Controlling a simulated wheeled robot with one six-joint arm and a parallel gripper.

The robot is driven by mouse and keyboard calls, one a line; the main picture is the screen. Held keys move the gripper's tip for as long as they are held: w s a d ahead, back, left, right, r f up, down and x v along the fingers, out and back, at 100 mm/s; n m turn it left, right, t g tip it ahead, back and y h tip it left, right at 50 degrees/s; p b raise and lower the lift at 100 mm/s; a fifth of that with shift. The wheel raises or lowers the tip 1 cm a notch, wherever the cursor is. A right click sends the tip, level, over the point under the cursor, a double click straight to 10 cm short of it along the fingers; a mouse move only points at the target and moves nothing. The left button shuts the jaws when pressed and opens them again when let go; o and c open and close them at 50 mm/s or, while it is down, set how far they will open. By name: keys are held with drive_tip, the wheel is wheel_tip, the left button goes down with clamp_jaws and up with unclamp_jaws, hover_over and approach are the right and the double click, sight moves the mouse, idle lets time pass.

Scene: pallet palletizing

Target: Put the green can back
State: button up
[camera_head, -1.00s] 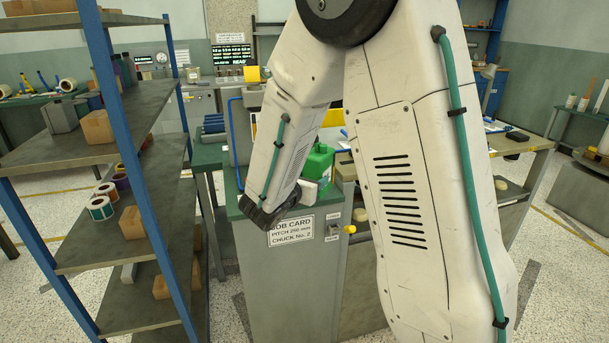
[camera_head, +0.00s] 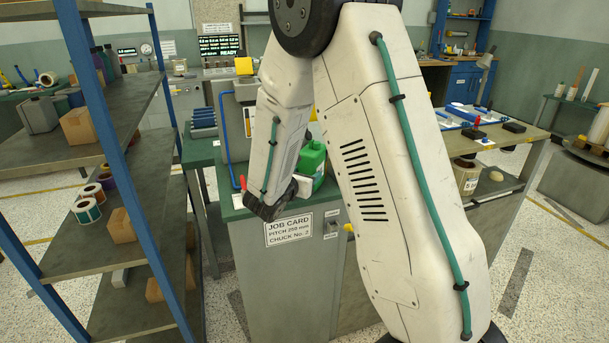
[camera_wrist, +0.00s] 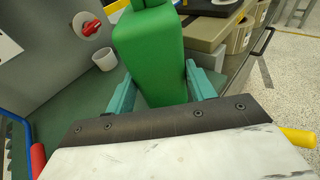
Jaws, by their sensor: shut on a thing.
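The green can (camera_head: 312,160) stands on or just above the grey-green cabinet top, partly hidden behind my wrist in the head view. In the wrist view the green can (camera_wrist: 150,50) fills the middle, upright between the two teal fingers. My gripper (camera_wrist: 158,92) is shut on the can, one finger on each side. In the head view the fingers are hidden by my arm. I cannot tell whether the can's base touches the surface.
The cabinet (camera_head: 285,285) bears a job card (camera_head: 288,229). A red-handled tool (camera_wrist: 37,158), a white cup (camera_wrist: 105,59) and a panel with a red knob (camera_wrist: 90,28) are near the can. A shelf rack (camera_head: 95,160) stands left; a workbench (camera_head: 520,140) stands right.

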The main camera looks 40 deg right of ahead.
drive_tip(key=o, duration=1)
drive_tip(key=shift+f, duration=0.15)
